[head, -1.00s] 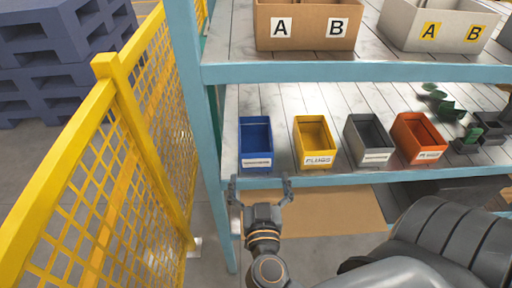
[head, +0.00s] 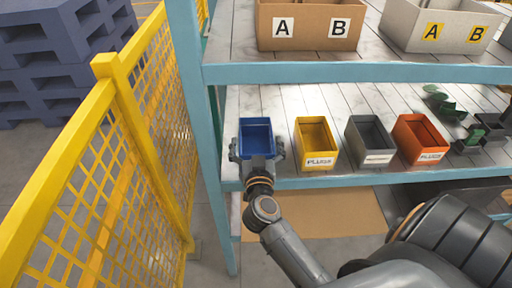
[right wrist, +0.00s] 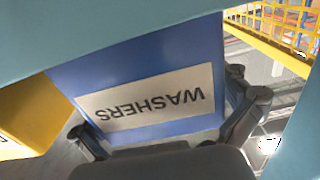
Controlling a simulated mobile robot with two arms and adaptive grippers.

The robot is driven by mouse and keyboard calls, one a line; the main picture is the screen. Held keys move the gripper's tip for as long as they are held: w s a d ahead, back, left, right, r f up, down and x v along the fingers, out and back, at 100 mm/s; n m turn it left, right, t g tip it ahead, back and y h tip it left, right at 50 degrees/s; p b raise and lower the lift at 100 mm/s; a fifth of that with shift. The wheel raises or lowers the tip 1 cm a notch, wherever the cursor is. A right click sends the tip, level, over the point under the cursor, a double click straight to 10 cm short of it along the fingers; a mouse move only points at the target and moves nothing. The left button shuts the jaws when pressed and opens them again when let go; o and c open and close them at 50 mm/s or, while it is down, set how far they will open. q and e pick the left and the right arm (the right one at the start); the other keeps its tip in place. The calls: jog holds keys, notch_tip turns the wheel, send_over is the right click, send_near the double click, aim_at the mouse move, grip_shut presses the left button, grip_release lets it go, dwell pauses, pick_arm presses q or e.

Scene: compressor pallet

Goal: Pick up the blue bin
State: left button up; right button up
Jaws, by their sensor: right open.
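The blue bin (head: 256,138) stands on the lower shelf (head: 290,181) at its left end, beside the yellow bin. My right gripper (head: 257,148) is at the front of the blue bin, open, with one finger on each side of it. In the right wrist view the blue bin (right wrist: 195,62) fills the middle, its white label reading WASHERS upside down. The open fingers of the right gripper (right wrist: 170,135) show at both sides of the label. Whether they touch the bin I cannot tell. My left gripper is not in view.
A yellow bin (head: 316,142), a grey bin (head: 370,140) and an orange bin (head: 420,139) stand in a row to the right. The upper shelf's blue beam (head: 350,72) runs above. A shelf post (head: 190,110) and yellow mesh fence (head: 110,180) bound the left side.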

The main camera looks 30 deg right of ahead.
jog(key=c, duration=1)
jog(key=shift+r, duration=0.15)
